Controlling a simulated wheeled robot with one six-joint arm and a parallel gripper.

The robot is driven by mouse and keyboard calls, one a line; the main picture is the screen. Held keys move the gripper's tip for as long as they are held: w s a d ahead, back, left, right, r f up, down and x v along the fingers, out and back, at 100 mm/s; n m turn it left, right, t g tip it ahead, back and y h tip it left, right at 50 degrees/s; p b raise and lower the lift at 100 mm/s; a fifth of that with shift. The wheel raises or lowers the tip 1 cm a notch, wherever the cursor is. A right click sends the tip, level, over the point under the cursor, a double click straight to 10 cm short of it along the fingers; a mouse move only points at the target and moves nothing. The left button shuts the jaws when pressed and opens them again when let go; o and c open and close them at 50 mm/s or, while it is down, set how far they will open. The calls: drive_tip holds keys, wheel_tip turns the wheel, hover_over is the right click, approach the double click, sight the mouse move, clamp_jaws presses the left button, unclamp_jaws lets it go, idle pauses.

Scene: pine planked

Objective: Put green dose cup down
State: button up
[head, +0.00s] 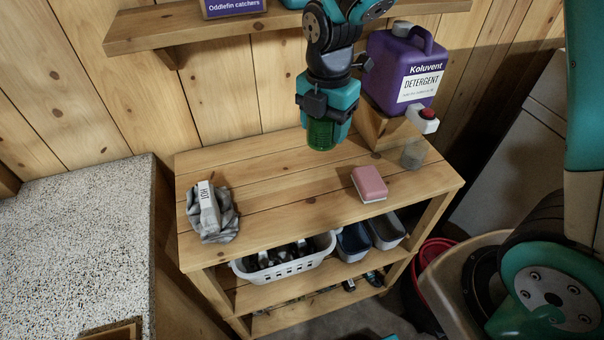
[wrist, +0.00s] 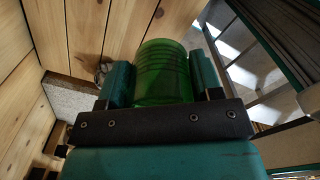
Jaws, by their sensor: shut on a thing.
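The green dose cup (head: 322,135) is translucent and ribbed. It hangs below my gripper (head: 325,120) in the head view, above the back part of the wooden table top (head: 280,175). In the wrist view the green dose cup (wrist: 165,72) sits between the two teal fingers of my gripper (wrist: 162,80), which are shut on it. The cup appears apart from the table top; the exact height of the gap is hard to tell.
A purple detergent jug (head: 402,70) lies on a wooden block at the back right, above a clear cup (head: 413,154). The table's middle is clear. A shelf (head: 200,30) hangs behind.

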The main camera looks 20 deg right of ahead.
sight(322, 194)
drive_tip(key=f, duration=0.5)
drive_tip(key=f+p, duration=0.1)
drive_tip(key=f, duration=0.5)
drive_tip(key=f+p, duration=0.1)
drive_tip(key=f, duration=0.5)
drive_tip(key=shift+d, duration=0.25)
drive_tip(key=shift+f, duration=0.1)
drive_tip(key=o, duration=0.9)
